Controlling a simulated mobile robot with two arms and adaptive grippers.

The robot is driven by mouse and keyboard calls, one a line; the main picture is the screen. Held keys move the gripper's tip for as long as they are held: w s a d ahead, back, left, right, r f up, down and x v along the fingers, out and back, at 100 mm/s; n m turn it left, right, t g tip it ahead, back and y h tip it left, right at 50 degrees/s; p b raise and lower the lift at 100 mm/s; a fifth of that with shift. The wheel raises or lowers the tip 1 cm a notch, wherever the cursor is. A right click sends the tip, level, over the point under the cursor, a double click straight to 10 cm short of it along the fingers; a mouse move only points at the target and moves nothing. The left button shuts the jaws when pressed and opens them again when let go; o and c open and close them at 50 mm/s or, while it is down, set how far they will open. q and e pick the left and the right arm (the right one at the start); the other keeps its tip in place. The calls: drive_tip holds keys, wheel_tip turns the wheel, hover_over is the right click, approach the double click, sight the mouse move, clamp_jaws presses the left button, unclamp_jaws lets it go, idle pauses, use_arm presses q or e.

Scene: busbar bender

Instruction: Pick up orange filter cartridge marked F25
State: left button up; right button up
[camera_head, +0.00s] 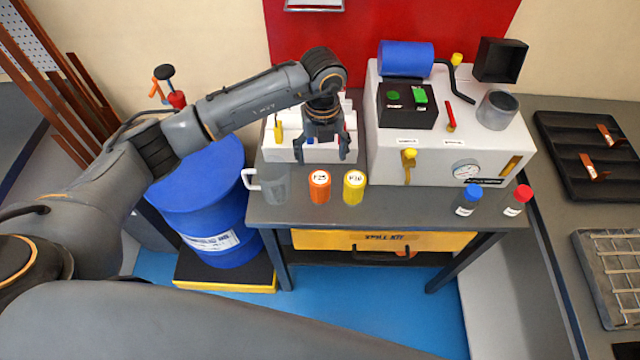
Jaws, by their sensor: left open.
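The orange filter cartridge (319,190) stands upright near the front edge of the grey table, with a white top that reads F25. A yellow cartridge (354,189) with a white top, its mark hard to read, stands just to its right. My left gripper (326,154) points down above the back of the table, behind the two cartridges and in front of a white bin. Its fingers are apart and nothing shows between them. It looks clear of the orange cartridge. My right gripper is not in view.
A grey jug (275,184) stands just left of the orange cartridge. The white machine (450,145) takes up the table's right side. A blue drum (205,205) stands left of the table.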

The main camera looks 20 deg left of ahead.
sight(320, 177)
use_arm(q)
wheel_tip(320, 177, down, 3)
drive_tip(key=shift+r, duration=0.1)
drive_tip(key=shift+s+f+p, duration=0.15)
drive_tip(key=shift+f+p, duration=0.1)
drive_tip(key=shift+p, duration=0.2)
drive_tip(key=f, duration=0.1)
drive_tip(key=f+p, duration=0.1)
drive_tip(key=f, duration=0.1)
drive_tip(key=f+p, duration=0.1)
drive_tip(key=shift+s+f, duration=0.2)
drive_tip(key=shift+s, duration=0.2)
drive_tip(key=shift+f, duration=0.25)
drive_tip(key=shift+w, duration=0.1)
drive_tip(key=c, duration=1.3)
